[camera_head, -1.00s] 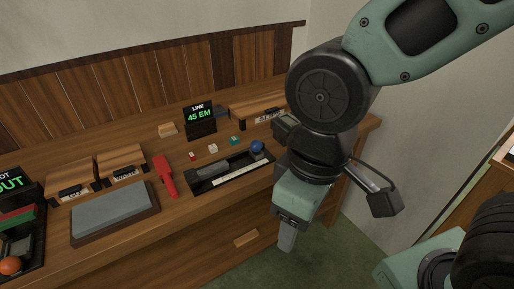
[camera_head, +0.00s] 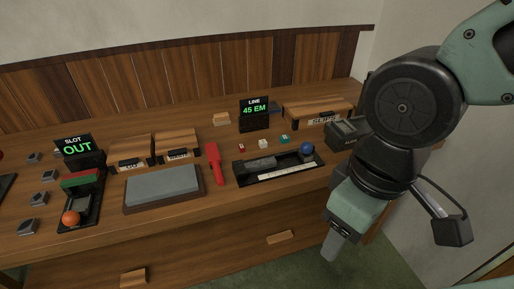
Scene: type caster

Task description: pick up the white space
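A small white block (camera_head: 263,143), which looks like the white space, sits on the wooden bench in front of the "LINE 45 EM" display. A small red block (camera_head: 241,148) lies to its left and a teal block (camera_head: 284,139) to its right. My gripper (camera_head: 332,247) hangs pointing down in front of the bench's right part, well apart from the white block and lower in the picture. Its fingers show side-on and overlap, so I cannot tell whether they are open. I see nothing held in it.
A black tray (camera_head: 245,179) with a pale strip and a blue ball lies just in front of the blocks. A red-handled tool (camera_head: 214,164) and a grey stone slab (camera_head: 163,186) lie left. The "LINE" display (camera_head: 254,115) and a wooden box (camera_head: 318,109) stand behind.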

